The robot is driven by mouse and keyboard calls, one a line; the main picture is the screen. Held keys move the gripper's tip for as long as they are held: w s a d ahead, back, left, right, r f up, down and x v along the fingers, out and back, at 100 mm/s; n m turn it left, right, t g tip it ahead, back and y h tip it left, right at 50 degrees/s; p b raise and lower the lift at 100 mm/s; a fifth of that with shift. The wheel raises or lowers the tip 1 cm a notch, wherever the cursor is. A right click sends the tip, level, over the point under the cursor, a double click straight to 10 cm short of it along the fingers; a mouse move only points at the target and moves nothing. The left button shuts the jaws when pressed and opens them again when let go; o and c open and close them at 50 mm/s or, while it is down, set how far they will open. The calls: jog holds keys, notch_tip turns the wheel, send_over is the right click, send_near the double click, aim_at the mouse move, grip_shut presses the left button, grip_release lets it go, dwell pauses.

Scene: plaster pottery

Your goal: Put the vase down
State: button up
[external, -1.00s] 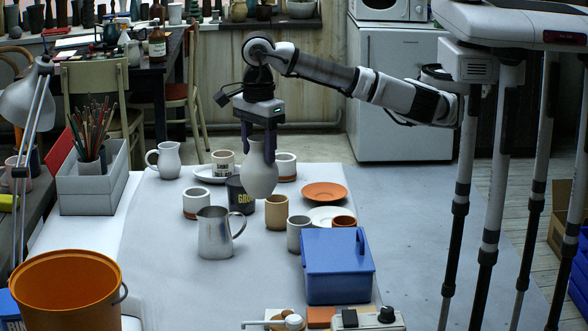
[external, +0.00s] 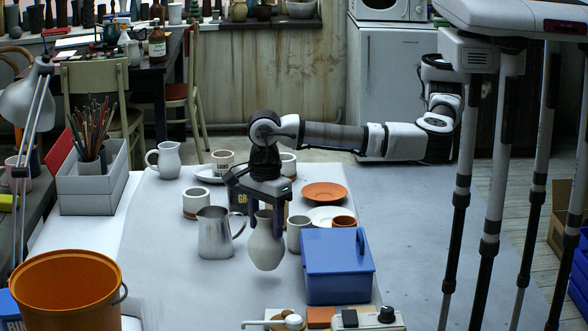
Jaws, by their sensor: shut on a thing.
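The vase (external: 265,246) is pale, off-white and rounded, with a narrower neck. It hangs upright in my gripper (external: 265,222), whose two dark fingers are shut on its neck. The vase is over the grey tabletop (external: 190,284), with a faint shadow below it, so it looks a little above the surface. It is between the metal pitcher (external: 214,236) on its left and the blue box (external: 337,268) on its right. My gripper and wrist hide part of the dark labelled pot and the tan cup behind.
A grey cup (external: 297,234) stands close to the vase's right. Behind are a white cup (external: 196,202), an orange saucer (external: 325,192) and a white jug (external: 166,160). An orange bucket (external: 68,290) is at front left. The table left of the vase, in front of the pitcher, is clear.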

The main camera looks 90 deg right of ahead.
aim_at(267, 238)
jog(key=shift+f+p, duration=0.4)
jog(key=shift+f, duration=1.65)
jog(key=shift+f, duration=0.2)
jog(key=o, duration=1.5)
notch_tip(267, 238, up, 12)
jog(key=shift+r+b, duration=0.2)
jog(key=shift+b, duration=1.05)
